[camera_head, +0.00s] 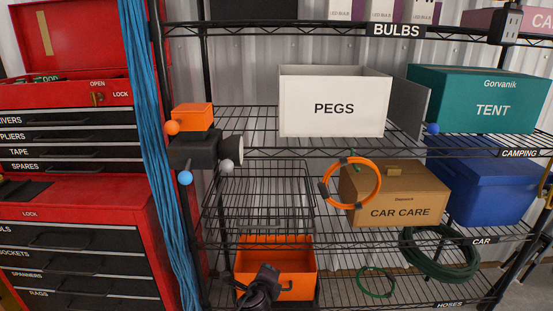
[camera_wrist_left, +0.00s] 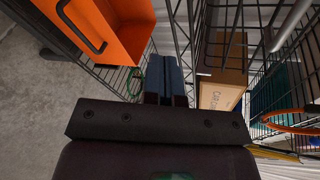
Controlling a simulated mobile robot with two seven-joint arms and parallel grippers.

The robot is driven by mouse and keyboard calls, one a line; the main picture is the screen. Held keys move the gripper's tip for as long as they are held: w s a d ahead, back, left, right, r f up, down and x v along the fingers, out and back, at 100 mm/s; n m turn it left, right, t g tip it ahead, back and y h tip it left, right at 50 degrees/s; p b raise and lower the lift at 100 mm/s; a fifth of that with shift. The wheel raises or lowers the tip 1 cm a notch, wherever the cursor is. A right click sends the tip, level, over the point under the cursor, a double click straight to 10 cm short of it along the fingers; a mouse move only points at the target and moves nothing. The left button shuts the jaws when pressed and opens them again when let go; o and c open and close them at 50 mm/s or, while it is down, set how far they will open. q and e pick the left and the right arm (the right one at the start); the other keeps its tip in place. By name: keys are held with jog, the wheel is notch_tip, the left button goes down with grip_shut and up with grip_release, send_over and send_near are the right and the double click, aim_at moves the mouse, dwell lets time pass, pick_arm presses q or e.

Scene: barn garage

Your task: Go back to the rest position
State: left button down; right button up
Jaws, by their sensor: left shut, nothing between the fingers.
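My left gripper (camera_head: 268,272) shows low in the middle of the head view, dark, in front of the orange bin (camera_head: 243,285) on the lower shelf. In the left wrist view its two dark blue fingers (camera_wrist_left: 166,78) are together with nothing between them. The orange bin (camera_wrist_left: 130,22), with its black handle, is at the upper left of that view, apart from the fingers. My right gripper is not in view.
Wire shelves hold a white PEGS box (camera_head: 334,120), a teal TENT box (camera_head: 470,85), a CAR CARE carton (camera_head: 405,190) and a blue bin (camera_head: 485,190). An orange hose ring (camera_head: 323,190) hangs in front. A red tool cabinet (camera_head: 100,195) stands left, beside blue cables (camera_head: 150,130).

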pick_arm(q)
jog(key=s+a+r+n+h+p, duration=0.1)
jog(key=s+a+r+n, duration=0.2)
jog(key=s+a+n, duration=0.45)
jog(key=s+a+r+n+p, duration=0.15)
jog(key=s+a+n, duration=0.25)
jog(key=s+n, duration=0.65)
jog(key=s+a+f+n+g+y+p, duration=0.1)
jog(key=s+a, duration=0.5)
jog(key=s, duration=0.6)
jog(key=s+a+f+n+g+y, duration=0.2)
jog(key=s+a, duration=0.5)
jog(key=s, duration=0.5)
jog(key=shift+s+f+n+p, duration=0.35)
jog(key=shift+f+n, duration=0.35)
jog(key=shift+n, duration=0.3)
jog(key=shift+a, duration=0.1)
